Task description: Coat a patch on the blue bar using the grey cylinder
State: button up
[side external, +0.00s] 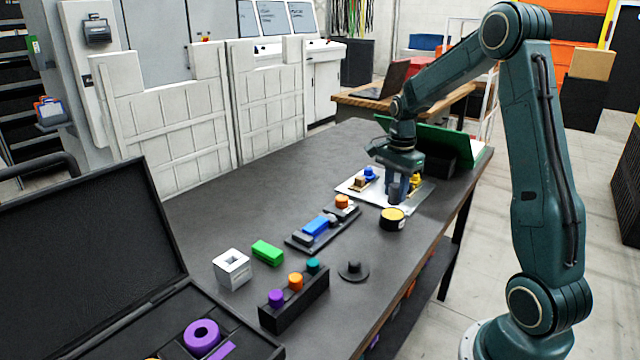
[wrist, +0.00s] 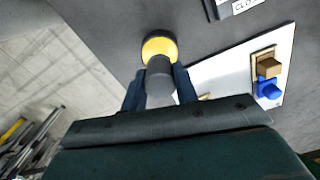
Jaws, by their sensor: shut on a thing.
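My gripper (side external: 397,184) points down over the white plate at the table's far end. It is shut on the grey cylinder (wrist: 159,76), which shows between the two fingers in the wrist view. The blue bar (side external: 316,226) lies in a dark fixture (side external: 300,241) nearer the camera, to the left of my gripper, with an orange knob (side external: 342,201) at the fixture's far end. My gripper is apart from the bar. A black round pot with a yellow top (side external: 393,218) stands near the plate; its yellow top (wrist: 160,46) shows beyond the cylinder in the wrist view.
The white plate (side external: 424,193) bears a tan block and a blue part (side external: 369,173). A green block (side external: 267,252), a white hollow block (side external: 232,268), a dark rack with coloured pegs (side external: 294,302) and a black knobbed disc (side external: 353,270) stand nearer. An open black case (side external: 90,250) is at left.

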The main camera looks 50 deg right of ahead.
aim_at(391, 186)
jog(key=shift+f, duration=1.15)
jog(key=shift+f, duration=0.65)
dwell(1.9)
jog(key=shift+r, duration=0.1)
jog(key=shift+r, duration=3.55)
jog(key=shift+w+a+f+n, duration=0.2)
jog(key=shift+w+a+n, duration=0.2)
jog(key=shift+a+n, duration=0.25)
jog(key=w+a+f+n, duration=0.1)
jog(key=w+a+n, duration=0.1)
jog(key=a+n, duration=0.3)
jog(key=w+a+f+n, duration=0.2)
jog(key=a+n, duration=0.3)
jog(key=n, duration=0.2)
jog(key=w+a+f+n, duration=0.1)
jog(key=w+a+n, duration=0.1)
jog(key=a+n, duration=0.3)
jog(key=shift+w+a+f+n, duration=0.3)
jog(key=shift+a+n, duration=0.1)
jog(key=shift+n, duration=0.15)
jog(key=shift+w+a+f+n, duration=0.15)
jog(key=shift+a+n, duration=0.55)
jog(key=shift+n, duration=0.1)
